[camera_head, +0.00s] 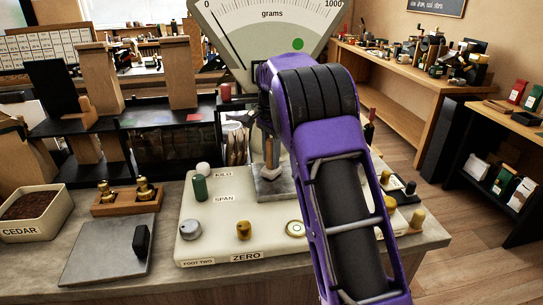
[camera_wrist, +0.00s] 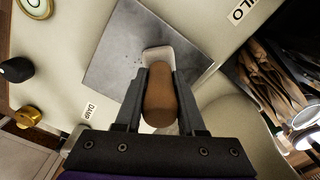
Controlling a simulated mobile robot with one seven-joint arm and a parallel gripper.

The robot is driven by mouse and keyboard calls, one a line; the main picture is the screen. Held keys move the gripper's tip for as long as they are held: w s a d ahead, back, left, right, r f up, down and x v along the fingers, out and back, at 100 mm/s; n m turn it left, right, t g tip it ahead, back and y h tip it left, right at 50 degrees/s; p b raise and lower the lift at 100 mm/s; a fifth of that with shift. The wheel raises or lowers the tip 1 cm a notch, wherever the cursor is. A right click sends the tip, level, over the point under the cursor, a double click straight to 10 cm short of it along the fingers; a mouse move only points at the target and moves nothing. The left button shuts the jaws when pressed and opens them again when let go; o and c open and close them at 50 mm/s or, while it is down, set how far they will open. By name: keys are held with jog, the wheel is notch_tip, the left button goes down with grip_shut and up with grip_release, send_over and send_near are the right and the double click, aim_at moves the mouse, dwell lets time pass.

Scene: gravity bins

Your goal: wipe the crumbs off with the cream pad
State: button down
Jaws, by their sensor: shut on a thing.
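My gripper (camera_wrist: 160,82) is shut on the brown handle (camera_wrist: 161,100) of the cream pad (camera_wrist: 158,53). The pad is at the handle's far end, over the grey square plate (camera_wrist: 115,62) of the scale. A few tiny dark specks, likely crumbs (camera_wrist: 137,58), show on the plate just left of the pad. In the head view the pad (camera_head: 270,172) is low over the plate (camera_head: 283,190), with the handle upright. I cannot tell whether it touches. The plate's near side is partly hidden by the gripper in the wrist view.
The cream scale base (camera_head: 215,240) carries several knobs, including a green cylinder (camera_head: 200,188) and brass knob (camera_head: 244,230). The dial (camera_head: 270,30) stands behind. A grey slab (camera_head: 105,250), brass weights (camera_head: 145,188) and the CEDAR bin (camera_head: 60,222) are at left.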

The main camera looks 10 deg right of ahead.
jog(key=shift+w+d+p, duration=0.55)
jog(key=shift+w+d, duration=0.3)
jog(key=shift+s+a+r+b, duration=0.1)
jog(key=shift+s+a+b, duration=0.55)
jog(key=shift+s+a, duration=0.2)
jog(key=shift+r, duration=0.1)
jog(key=shift+r+p, duration=0.7)
jog(key=shift+r, duration=0.05)
